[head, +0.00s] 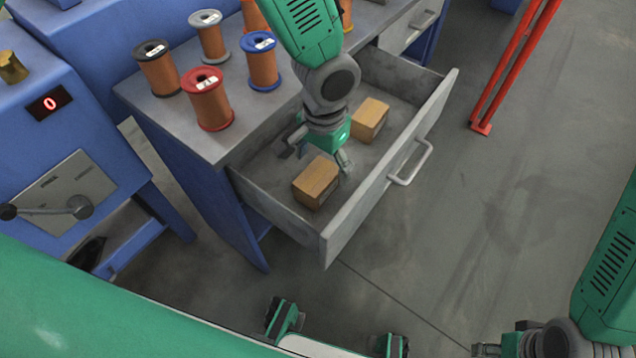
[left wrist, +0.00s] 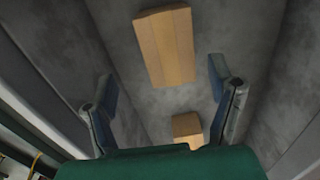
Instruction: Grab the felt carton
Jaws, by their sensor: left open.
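Two tan cartons lie in the open grey drawer (head: 355,215). In the head view, one carton (head: 316,182) is at the near end, and the other (head: 370,118) is farther back. I see no marking that tells which is the felt carton. My left gripper (head: 318,157) reaches down into the drawer from above, close to the near carton. Its fingers are apart. In the left wrist view, a long carton face (left wrist: 166,47) shows ahead, and a smaller one (left wrist: 187,129) shows low between the open fingers (left wrist: 162,85), which hold nothing. My right gripper (head: 492,350) is partly cut off at the bottom right.
Several wire spools, such as a red-rimmed one (head: 207,100), stand on the grey worktop (head: 235,135) beside the drawer. A blue machine (head: 90,130) is at the left. A red stand (head: 482,127) is at the upper right. The floor right of the drawer is clear.

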